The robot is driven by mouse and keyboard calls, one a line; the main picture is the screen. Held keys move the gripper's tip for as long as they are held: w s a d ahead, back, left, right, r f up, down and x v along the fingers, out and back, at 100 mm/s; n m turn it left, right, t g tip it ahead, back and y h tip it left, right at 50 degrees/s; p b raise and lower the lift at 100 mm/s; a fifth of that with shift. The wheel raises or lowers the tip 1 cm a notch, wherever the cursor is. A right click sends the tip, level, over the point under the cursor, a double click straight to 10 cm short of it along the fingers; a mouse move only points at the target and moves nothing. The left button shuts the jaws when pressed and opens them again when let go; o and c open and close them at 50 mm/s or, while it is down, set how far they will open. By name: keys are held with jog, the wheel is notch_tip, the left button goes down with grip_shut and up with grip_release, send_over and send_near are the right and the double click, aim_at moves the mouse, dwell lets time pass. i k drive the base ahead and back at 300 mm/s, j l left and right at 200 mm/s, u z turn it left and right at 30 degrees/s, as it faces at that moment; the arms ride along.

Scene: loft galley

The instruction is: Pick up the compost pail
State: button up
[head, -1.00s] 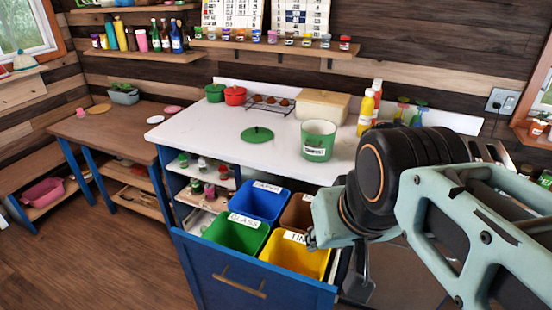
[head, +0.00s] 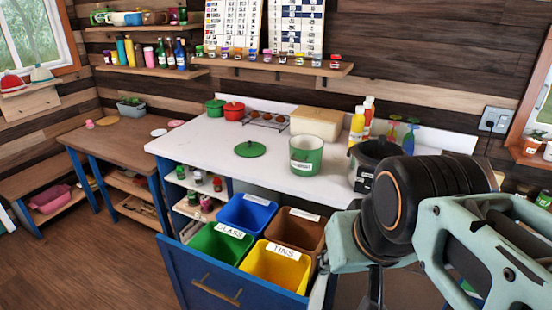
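The compost pail (head: 308,164) is a green open-topped pail with a pale rim and a white label. It stands upright on the white counter. A green round lid (head: 250,149) with a knob lies flat on the counter to its left. My arm reaches in from the right, in front of the counter. My gripper (head: 374,290) points down at the bottom of the picture, right of the sorting bins and well apart from the pail. Only a dark part of it shows, and its fingertips are hidden or cut off.
A pulled-out drawer (head: 215,287) holds blue, green, brown and yellow bins (head: 275,268) in front of the counter (head: 205,140). A dark pot (head: 375,160), sauce bottles (head: 357,127) and a wooden bread box (head: 316,122) stand near the pail. Red and green pots (head: 233,111) stand at the back left.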

aim_at(306, 151)
jog(key=i+l, duration=0.2)
jog(key=i+l+u, duration=0.1)
jog(key=l, duration=0.35)
jog(key=i+l, duration=0.25)
jog(key=l+u, duration=0.05)
jog(key=l, duration=0.05)
